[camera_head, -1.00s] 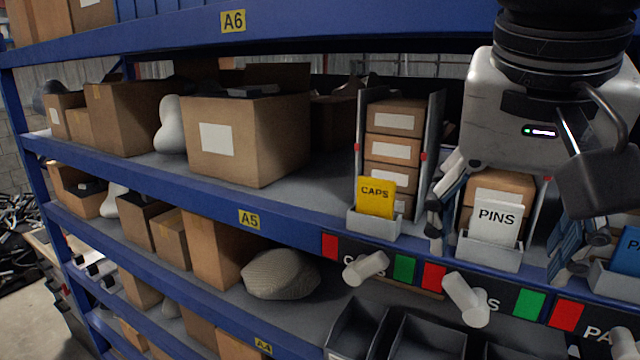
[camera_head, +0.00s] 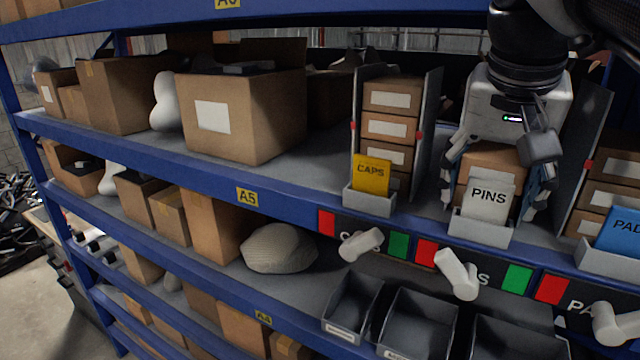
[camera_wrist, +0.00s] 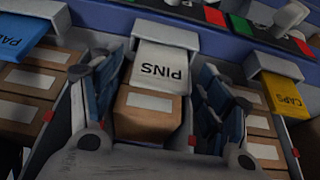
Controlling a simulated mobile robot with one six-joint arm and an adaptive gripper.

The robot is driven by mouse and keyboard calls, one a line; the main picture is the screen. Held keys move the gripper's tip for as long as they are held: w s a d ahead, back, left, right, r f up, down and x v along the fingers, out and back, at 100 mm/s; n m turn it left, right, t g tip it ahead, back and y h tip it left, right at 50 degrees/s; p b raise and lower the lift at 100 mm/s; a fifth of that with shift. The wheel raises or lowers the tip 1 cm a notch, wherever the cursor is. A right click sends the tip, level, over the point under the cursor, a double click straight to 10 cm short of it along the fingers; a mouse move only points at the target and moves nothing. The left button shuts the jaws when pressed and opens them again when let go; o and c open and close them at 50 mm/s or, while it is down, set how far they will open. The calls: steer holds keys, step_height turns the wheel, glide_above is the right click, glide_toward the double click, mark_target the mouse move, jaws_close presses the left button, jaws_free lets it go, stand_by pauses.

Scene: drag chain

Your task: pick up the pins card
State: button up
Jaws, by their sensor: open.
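The white pins card (camera_head: 488,200) stands upright in a grey holder (camera_head: 481,230) at the front edge of the middle shelf. In the wrist view the pins card (camera_wrist: 162,70) appears upside down, between and beyond my open fingers. My gripper (camera_head: 493,195) is open and empty. Its fingers straddle a stack of cardboard boxes behind the card, one finger on each side. In the wrist view my gripper (camera_wrist: 162,95) shows blue-padded fingers around a labelled box (camera_wrist: 148,112). I cannot tell whether the fingers touch anything.
A yellow caps card (camera_head: 371,174) stands to the left and a blue pads card (camera_head: 625,232) to the right, each in its holder. Grey dividers (camera_head: 431,130) flank the box stacks. White knobs (camera_head: 458,274) and red and green labels line the shelf front. Grey bins (camera_head: 420,325) sit below.

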steer(key=shift+s+f, duration=0.1)
steer(key=shift+s, duration=0.15)
steer(key=shift+w, duration=0.2)
steer(key=shift+c, duration=1.1)
steer(key=c, duration=0.7)
steer(key=shift+c, duration=0.2)
